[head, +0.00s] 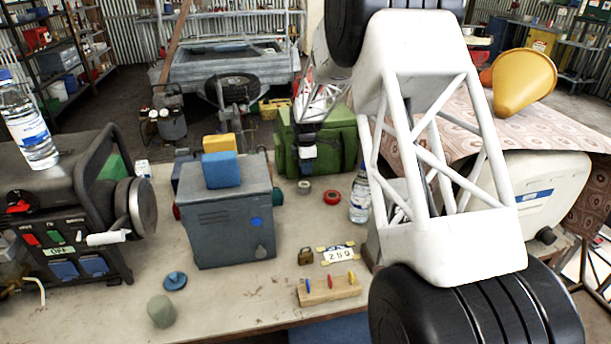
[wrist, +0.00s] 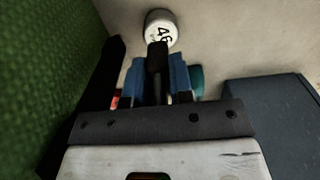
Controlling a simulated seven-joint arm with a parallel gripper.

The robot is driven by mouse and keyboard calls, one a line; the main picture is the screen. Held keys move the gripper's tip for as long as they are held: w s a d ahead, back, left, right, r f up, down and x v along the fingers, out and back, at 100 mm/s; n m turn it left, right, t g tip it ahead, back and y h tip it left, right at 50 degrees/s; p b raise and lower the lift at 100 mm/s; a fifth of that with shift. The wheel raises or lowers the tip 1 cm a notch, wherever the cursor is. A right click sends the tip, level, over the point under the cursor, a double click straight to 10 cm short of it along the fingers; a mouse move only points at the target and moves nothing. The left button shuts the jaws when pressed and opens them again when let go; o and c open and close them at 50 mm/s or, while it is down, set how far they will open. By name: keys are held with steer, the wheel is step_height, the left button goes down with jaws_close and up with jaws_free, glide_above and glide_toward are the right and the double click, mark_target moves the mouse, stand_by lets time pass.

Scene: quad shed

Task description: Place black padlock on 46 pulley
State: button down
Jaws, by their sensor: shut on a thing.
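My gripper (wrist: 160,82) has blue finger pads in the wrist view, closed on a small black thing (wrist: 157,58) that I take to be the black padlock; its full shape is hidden. The white round pulley marked 46 (wrist: 160,20) is on the pale tabletop just beyond it. The black thing overlaps the pulley's lower edge in this view; I cannot tell whether they touch. In the head view my gripper (head: 307,152) is small, in front of the green bag. The padlock there is too small to tell.
The green bag (head: 340,145) is close on the wrist view's left, the grey-blue box (head: 232,222) at its lower right. A brass padlock (head: 306,257), number plate (head: 338,254) and peg board (head: 330,289) lie nearer on the table.

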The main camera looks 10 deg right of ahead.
steer(key=shift+f, duration=1.85)
steer(key=shift+f, duration=0.15)
steer(key=c, duration=1)
jaws_free()
step_height(320, 180, up, 12)
steer(key=shift+r, duration=0.2)
